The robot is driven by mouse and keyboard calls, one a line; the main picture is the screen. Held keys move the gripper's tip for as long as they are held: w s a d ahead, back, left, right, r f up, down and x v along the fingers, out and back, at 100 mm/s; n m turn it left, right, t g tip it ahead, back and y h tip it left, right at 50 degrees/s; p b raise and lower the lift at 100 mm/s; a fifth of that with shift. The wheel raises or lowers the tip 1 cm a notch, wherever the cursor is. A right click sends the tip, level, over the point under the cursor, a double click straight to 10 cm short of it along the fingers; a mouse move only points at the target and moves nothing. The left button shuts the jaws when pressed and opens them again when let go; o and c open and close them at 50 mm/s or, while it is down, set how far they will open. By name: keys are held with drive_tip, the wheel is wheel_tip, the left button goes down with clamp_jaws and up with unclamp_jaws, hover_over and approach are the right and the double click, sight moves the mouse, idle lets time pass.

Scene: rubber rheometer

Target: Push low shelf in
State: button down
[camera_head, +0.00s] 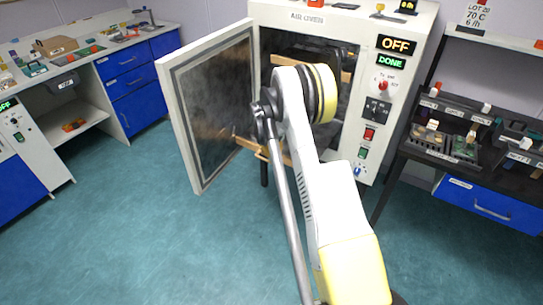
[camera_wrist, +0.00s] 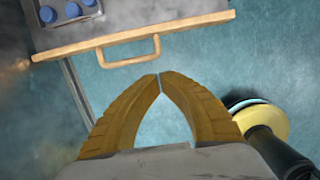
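The low shelf shows in the wrist view as a grey plate with a tan front rail (camera_wrist: 190,25) and a looped handle (camera_wrist: 128,61). Several blue-capped round pieces (camera_wrist: 73,10) sit in a grey holder on it. In the head view the low shelf's tan rail (camera_head: 247,143) sticks out of the open air oven (camera_head: 345,22), partly hidden by my arm. Contact is not visible. My arm hides the gripper in the head view.
The oven door (camera_head: 215,105) stands open to the left. An upper tan-edged shelf (camera_head: 285,61) is inside the oven. The oven panel reads OFF and DONE. A dark rack (camera_head: 400,150) stands at right, a bench (camera_head: 95,57) at left. The floor in front is clear.

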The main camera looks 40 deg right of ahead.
sight(280, 161)
drive_tip(key=d+f+b, duration=0.1)
drive_tip(key=f, duration=0.1)
drive_tip(key=w+d+f+b, duration=0.1)
drive_tip(key=f, duration=0.1)
drive_tip(key=d+f+b, duration=0.1)
drive_tip(key=d+f, duration=0.1)
drive_tip(key=f, duration=0.1)
drive_tip(key=shift+w+d+f+b, duration=0.1)
drive_tip(key=shift+w+b, duration=0.25)
drive_tip(key=shift+b, duration=0.05)
drive_tip(key=shift+w+d+r, duration=0.2)
drive_tip(key=shift+w+d, duration=0.05)
drive_tip(key=shift+d, duration=0.3)
drive_tip(key=shift+d, duration=0.1)
